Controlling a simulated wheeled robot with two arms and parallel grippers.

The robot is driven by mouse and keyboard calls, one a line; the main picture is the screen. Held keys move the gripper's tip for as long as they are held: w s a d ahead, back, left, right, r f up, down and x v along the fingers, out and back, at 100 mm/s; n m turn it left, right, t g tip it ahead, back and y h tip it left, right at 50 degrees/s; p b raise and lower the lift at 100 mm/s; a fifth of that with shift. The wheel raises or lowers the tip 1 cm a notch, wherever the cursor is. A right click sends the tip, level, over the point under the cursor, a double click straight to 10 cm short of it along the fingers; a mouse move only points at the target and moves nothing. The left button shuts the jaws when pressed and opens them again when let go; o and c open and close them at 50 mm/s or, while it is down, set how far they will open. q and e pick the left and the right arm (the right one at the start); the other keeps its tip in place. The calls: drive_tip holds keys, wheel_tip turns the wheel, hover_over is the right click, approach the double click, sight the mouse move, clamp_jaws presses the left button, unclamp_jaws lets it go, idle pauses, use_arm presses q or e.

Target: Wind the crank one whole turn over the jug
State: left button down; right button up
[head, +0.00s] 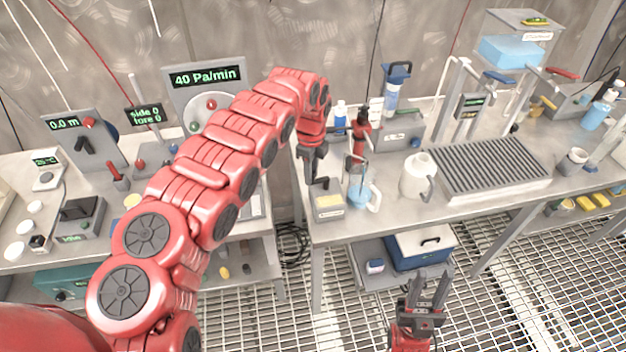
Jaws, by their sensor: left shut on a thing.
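A red and black stand (361,130) is on the right bench, and a light-blue jug (358,194) with a pale handle stands at its foot. My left gripper (314,173) points down just left of the stand. It is shut on what looks like the crank's handle. Its fingers and wrist hide the grip, and the crank arm cannot be made out clearly. My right gripper (427,290) is low at the front, below the bench edge, with its fingers apart and empty.
A white pitcher (418,177) stands right of the jug, beside a ribbed grey rack (489,170). A bottle (340,115) stands behind. My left arm crosses above the left bench.

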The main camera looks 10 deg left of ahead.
use_arm(q)
drive_tip(key=shift+w+f+m+b, duration=0.2)
drive_tip(key=shift+w+m+b, duration=0.1)
drive_tip(key=shift+m+b, duration=0.5)
drive_tip(key=shift+w+a+r+m+b, duration=0.1)
drive_tip(key=shift+a+m+b, duration=0.05)
drive_tip(key=shift+m+b, duration=0.15)
drive_tip(key=c, duration=0.7)
unclamp_jaws()
drive_tip(key=shift+r, duration=0.1)
